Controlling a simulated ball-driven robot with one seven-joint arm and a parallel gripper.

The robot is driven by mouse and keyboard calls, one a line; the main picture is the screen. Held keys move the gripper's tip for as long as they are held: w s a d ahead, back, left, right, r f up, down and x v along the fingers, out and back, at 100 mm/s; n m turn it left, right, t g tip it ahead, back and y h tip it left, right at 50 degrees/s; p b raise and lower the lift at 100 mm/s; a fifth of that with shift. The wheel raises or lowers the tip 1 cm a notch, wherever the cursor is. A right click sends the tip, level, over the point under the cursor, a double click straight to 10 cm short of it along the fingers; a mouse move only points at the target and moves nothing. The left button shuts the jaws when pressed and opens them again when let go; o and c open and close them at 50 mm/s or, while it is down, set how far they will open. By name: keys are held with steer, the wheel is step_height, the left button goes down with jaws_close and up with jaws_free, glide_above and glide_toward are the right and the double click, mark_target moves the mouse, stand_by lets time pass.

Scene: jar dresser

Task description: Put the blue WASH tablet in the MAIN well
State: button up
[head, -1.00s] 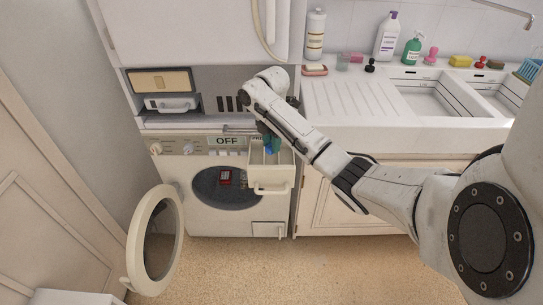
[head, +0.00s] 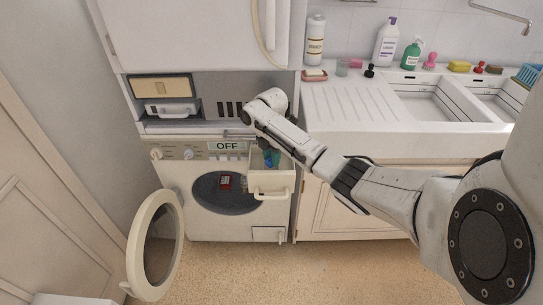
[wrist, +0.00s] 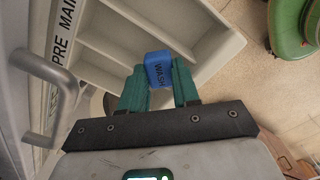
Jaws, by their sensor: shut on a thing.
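The blue WASH tablet (wrist: 158,69) is between the two green fingers of my gripper (wrist: 159,82), which is shut on it. In the head view the gripper (head: 271,157) is at the open detergent drawer (head: 270,184). In the wrist view the tablet is seen against the side of the drawer (wrist: 212,45) nearer the gripper. Its height above the drawer is hard to tell. The drawer has several wells split by dividers. The label MAIN (wrist: 67,12) is by the upper wells in the wrist view, and PRE (wrist: 60,48) is lower.
The washer's round door (head: 156,245) hangs open at the left. A red item (head: 225,182) is in the drum opening. A grey handle bar (wrist: 38,95) is at the wrist view's left. A green round object (wrist: 293,28) is at its upper right. Bottles (head: 387,40) stand on the counter.

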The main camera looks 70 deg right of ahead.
steer(key=o, duration=1)
